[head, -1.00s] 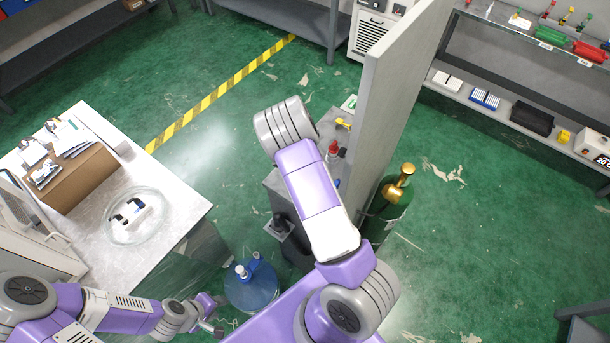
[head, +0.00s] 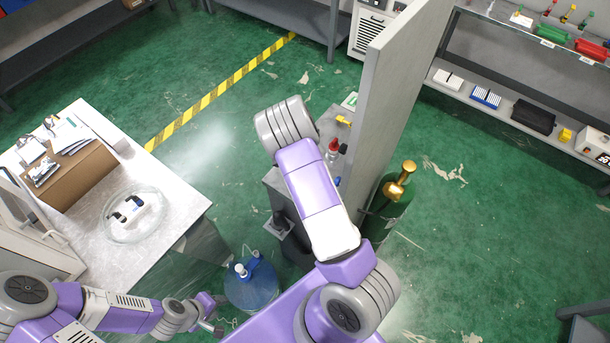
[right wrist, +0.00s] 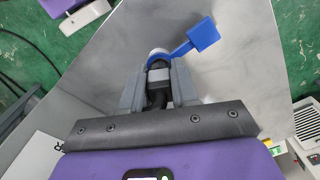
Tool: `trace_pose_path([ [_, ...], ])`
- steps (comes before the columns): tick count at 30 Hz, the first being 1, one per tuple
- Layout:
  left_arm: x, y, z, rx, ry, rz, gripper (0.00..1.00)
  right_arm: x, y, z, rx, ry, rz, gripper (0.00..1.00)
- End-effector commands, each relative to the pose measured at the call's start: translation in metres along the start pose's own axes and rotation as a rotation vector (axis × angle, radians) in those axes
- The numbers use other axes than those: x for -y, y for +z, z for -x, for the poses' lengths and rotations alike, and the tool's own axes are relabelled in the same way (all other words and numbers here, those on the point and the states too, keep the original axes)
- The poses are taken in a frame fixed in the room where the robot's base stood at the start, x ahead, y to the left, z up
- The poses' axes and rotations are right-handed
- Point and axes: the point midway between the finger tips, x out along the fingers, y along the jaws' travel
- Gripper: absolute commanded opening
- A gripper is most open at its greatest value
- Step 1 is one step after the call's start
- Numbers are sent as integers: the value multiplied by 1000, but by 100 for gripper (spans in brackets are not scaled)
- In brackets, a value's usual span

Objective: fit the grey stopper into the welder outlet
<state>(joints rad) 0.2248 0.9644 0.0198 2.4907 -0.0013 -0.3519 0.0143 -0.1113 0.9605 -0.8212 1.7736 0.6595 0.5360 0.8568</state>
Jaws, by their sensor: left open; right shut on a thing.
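My right gripper (right wrist: 157,85) is shut, with its two grey fingers on a small grey block (right wrist: 157,76) that looks like the grey stopper. Dark parts show above and below this block, with a pale round end (right wrist: 156,54) beyond it. A blue flat tab (right wrist: 203,34) on a blue arm reaches up and right from the dark part. I cannot tell whether the block touches the outlet, and the outlet is not clearly visible. In the head view my right arm hides the right gripper. My left gripper (head: 213,328) is open and empty, low beside the table.
A grey upright panel (head: 385,110) stands beyond my right arm, with a green gas cylinder (head: 388,215) beside it. A blue water jug (head: 252,288) stands on the floor near my left gripper. A table (head: 180,190) with a glass dish (head: 115,236) is at left.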

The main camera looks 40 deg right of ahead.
Motion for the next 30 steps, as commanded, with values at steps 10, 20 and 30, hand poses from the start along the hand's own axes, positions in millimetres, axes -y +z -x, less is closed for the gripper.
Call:
trace_pose_path([
  [10, 2, 0, -5, 0, 0, 0, 43, 0, 0, -7, 0, 0, 0, 0],
  [20, 2, 0, -5, 0, 0, 0, 43, 0, 0, -7, 0, 0, 0, 58],
  [30, 2, 0, -5, 0, 0, 0, 43, 0, 0, -7, 0, 1, 0, 80],
])
